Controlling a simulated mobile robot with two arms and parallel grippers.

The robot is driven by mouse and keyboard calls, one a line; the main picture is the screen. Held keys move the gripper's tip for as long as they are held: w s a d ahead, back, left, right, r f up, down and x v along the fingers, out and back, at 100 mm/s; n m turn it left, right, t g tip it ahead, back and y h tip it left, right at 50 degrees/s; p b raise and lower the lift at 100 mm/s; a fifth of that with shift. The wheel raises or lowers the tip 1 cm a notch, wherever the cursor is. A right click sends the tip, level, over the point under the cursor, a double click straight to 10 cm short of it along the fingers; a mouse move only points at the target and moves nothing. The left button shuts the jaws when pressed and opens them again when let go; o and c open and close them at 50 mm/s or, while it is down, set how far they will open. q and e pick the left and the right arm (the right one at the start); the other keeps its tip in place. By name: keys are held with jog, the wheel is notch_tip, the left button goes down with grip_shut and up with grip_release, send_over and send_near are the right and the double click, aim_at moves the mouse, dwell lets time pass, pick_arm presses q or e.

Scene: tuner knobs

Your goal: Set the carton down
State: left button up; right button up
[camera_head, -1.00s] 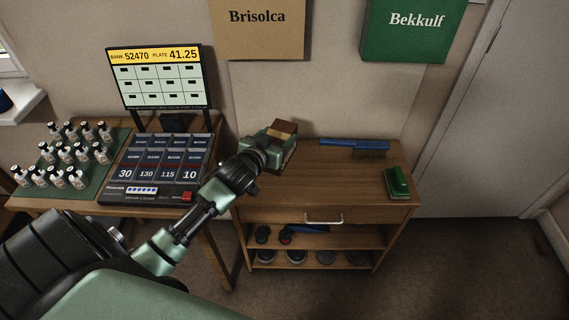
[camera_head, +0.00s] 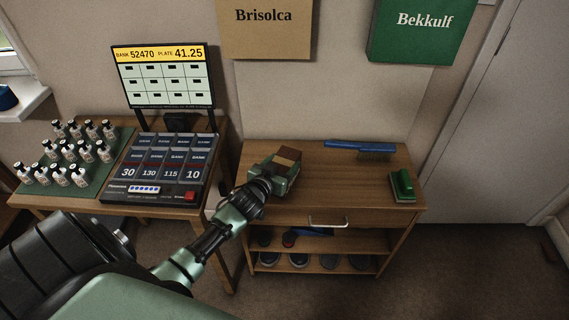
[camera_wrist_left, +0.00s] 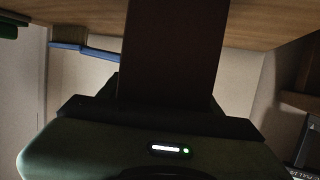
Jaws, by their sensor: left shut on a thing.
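The brown carton (camera_head: 288,154) is in my left gripper (camera_head: 281,167), over the left part of the wooden cabinet's top (camera_head: 335,190) in the head view. The gripper is shut on it. In the left wrist view the carton (camera_wrist_left: 172,55) is a dark brown block between the jaws, and my gripper (camera_wrist_left: 165,120) hides its near end. I cannot tell whether the carton's underside touches the cabinet top. My right gripper is not in view.
A blue brush (camera_head: 360,148) lies at the cabinet's back edge and a green brush (camera_head: 402,185) at its right. The middle of the top is clear. Left stands a desk with a display (camera_head: 160,75), a keyed panel (camera_head: 165,165) and several small bottles (camera_head: 80,150).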

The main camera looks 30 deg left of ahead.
pick_arm(q)
jog(key=shift+f, duration=0.15)
jog(key=o, duration=1.4)
